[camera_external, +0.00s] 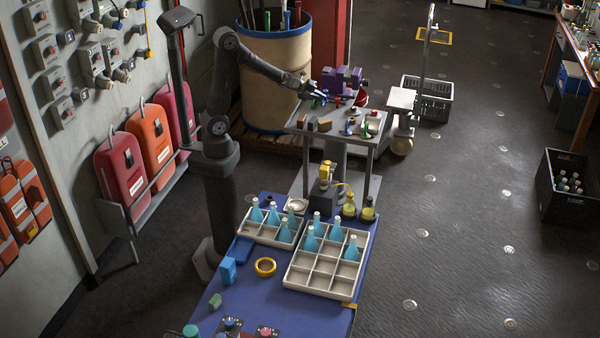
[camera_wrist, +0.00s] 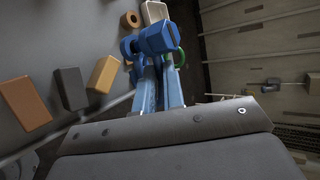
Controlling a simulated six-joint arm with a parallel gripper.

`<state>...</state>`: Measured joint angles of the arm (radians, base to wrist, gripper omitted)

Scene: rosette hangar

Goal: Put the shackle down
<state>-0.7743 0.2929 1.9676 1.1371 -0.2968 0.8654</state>
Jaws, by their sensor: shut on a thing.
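My gripper (camera_external: 317,93) is over the back left part of the grey raised work table (camera_external: 297,121), left of the purple vise (camera_external: 343,79). In the wrist view its two pale blue fingers (camera_wrist: 160,82) are shut on a blue piece with rounded ends (camera_wrist: 157,40), which I take for the shackle. A green curved piece (camera_wrist: 180,58) shows by the right finger; I cannot tell whether it belongs to the shackle. I cannot tell whether the held piece touches the table.
Brown blocks (camera_wrist: 104,74) lie left of the fingers in the wrist view. Small blue (camera_external: 348,128) and green (camera_external: 366,131) parts stand near the table's front edge. A blue bench (camera_external: 225,311) with white trays of blue flasks (camera_external: 311,240) lies in front.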

